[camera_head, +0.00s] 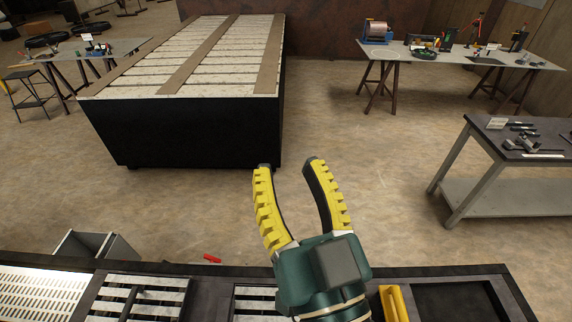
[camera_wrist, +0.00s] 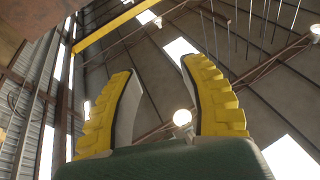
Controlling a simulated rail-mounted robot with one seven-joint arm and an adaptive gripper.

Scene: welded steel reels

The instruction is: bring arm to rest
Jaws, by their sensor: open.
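My gripper (camera_head: 287,165) has two yellow, ridged fingers with dark inner faces on a dark green body. It is raised over the near workbench, in the lower middle of the head view, with its fingers pointing away from me. The fingers are spread apart and nothing is between them. In the wrist view my gripper (camera_wrist: 157,65) also shows open and empty, with the roof behind it.
The near workbench (camera_head: 420,270) has slatted panels and a yellow object (camera_head: 393,303) right of my gripper. A red piece (camera_head: 212,258) lies near its back edge. Beyond stands a large black slatted platform (camera_head: 190,130). Side tables stand left and right, with open floor between.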

